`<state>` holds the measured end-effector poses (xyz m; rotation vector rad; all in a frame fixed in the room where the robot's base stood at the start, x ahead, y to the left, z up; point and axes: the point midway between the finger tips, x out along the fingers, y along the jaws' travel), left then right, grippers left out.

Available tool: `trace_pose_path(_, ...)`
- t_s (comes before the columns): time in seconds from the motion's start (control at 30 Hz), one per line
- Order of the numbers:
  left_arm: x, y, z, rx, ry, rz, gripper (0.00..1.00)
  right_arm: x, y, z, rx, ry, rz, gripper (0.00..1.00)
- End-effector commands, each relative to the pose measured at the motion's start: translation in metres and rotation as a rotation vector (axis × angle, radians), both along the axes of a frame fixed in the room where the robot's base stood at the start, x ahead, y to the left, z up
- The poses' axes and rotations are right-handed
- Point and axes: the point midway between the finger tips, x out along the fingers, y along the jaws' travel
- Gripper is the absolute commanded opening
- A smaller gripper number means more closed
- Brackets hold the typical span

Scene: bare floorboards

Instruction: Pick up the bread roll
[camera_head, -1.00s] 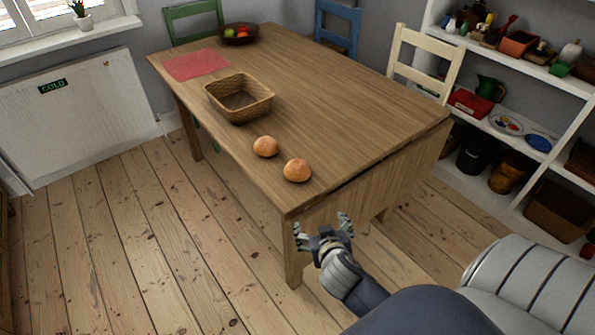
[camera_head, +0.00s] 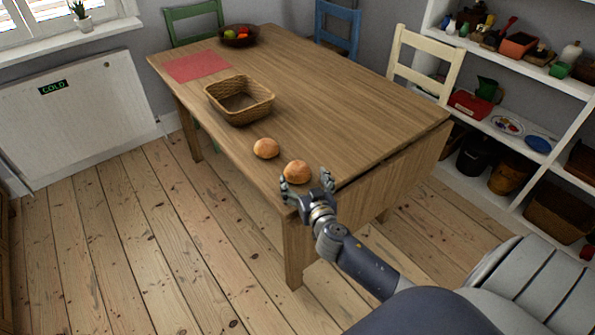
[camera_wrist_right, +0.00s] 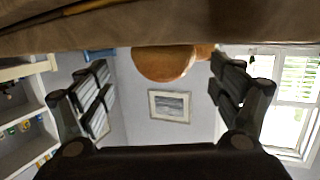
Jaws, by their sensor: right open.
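Two round golden-brown bread rolls sit on the wooden table (camera_head: 330,100) near its front corner. The nearer bread roll (camera_head: 297,171) is right by my right gripper (camera_head: 306,187), which is open at the table edge with a finger to each side of it. The farther bread roll (camera_head: 266,148) lies up and to the left. In the right wrist view, which looks upside down, one bread roll (camera_wrist_right: 163,65) shows between the open fingers of the right gripper (camera_wrist_right: 160,88), with part of another behind it. Whether the fingers touch the roll I cannot tell. My left gripper is not in view.
A wicker basket (camera_head: 240,112) stands behind the rolls. A red mat (camera_head: 197,67) and a fruit bowl (camera_head: 240,41) are at the far end. A cream chair (camera_head: 424,64) and shelves (camera_head: 575,80) stand right. The table's right half is clear.

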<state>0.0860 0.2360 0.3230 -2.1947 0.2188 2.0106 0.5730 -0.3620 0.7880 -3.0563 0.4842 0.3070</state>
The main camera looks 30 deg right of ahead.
Motion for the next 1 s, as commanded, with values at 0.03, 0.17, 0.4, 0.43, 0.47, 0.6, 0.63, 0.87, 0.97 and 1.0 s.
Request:
trace_pose_path(0.03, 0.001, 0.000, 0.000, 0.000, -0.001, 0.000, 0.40, 0.003, -0.001, 0.000, -0.001, 0.000, 0.000, 0.86)
trace_pose_path(0.17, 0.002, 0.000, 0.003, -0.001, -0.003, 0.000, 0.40, 0.011, -0.003, 0.000, -0.002, 0.000, 0.000, 0.86)
trace_pose_path(0.4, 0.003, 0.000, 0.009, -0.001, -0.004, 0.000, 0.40, 0.041, -0.009, -0.006, -0.002, 0.001, -0.001, 0.86)
trace_pose_path(0.43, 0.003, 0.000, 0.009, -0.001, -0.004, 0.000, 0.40, 0.044, -0.010, -0.007, -0.001, 0.000, 0.000, 0.86)
trace_pose_path(0.47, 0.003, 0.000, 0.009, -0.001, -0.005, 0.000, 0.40, 0.046, -0.011, -0.007, -0.002, 0.001, 0.000, 0.86)
trace_pose_path(0.6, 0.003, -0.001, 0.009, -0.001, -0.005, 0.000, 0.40, 0.053, -0.013, -0.010, -0.001, 0.001, 0.000, 0.86)
trace_pose_path(0.63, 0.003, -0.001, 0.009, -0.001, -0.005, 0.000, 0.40, 0.053, -0.013, -0.010, -0.001, 0.001, 0.000, 0.86)
trace_pose_path(0.87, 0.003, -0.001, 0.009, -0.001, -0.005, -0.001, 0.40, 0.053, -0.013, -0.010, -0.001, 0.001, 0.000, 0.79)
trace_pose_path(0.97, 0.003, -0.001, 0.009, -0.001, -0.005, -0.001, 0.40, 0.053, -0.013, -0.010, -0.001, 0.001, 0.000, 0.56)
trace_pose_path(1.0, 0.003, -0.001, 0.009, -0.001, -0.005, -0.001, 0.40, 0.053, -0.013, -0.010, -0.001, 0.001, 0.000, 0.47)
